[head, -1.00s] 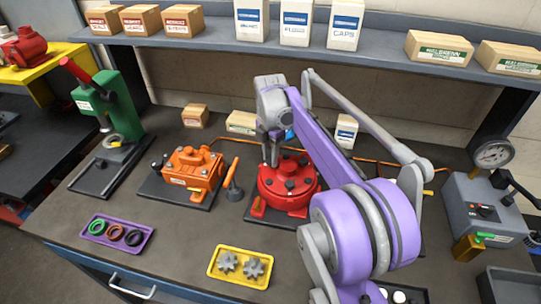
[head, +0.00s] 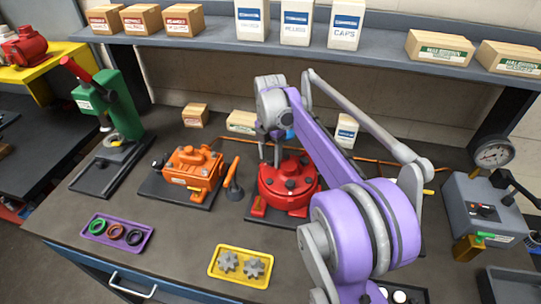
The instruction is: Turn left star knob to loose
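The red round motor housing (head: 287,197) stands on a dark base plate at the middle of the bench, with several small dark knobs on its top. My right arm reaches over it from the front right. My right gripper (head: 270,162) points down at the left rear part of the red housing's top. Its two grey fingers look parted, with their tips at or just above the housing. Whether they touch a knob there is too small to tell. My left gripper is not in view.
Left of the red housing are an orange machine (head: 193,172) and an orange lever (head: 233,180). A yellow tray (head: 240,282) with grey gears and a purple tray (head: 117,247) with rings lie in front. A grey gauge box (head: 482,212) stands right. A shelf (head: 380,38) runs behind.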

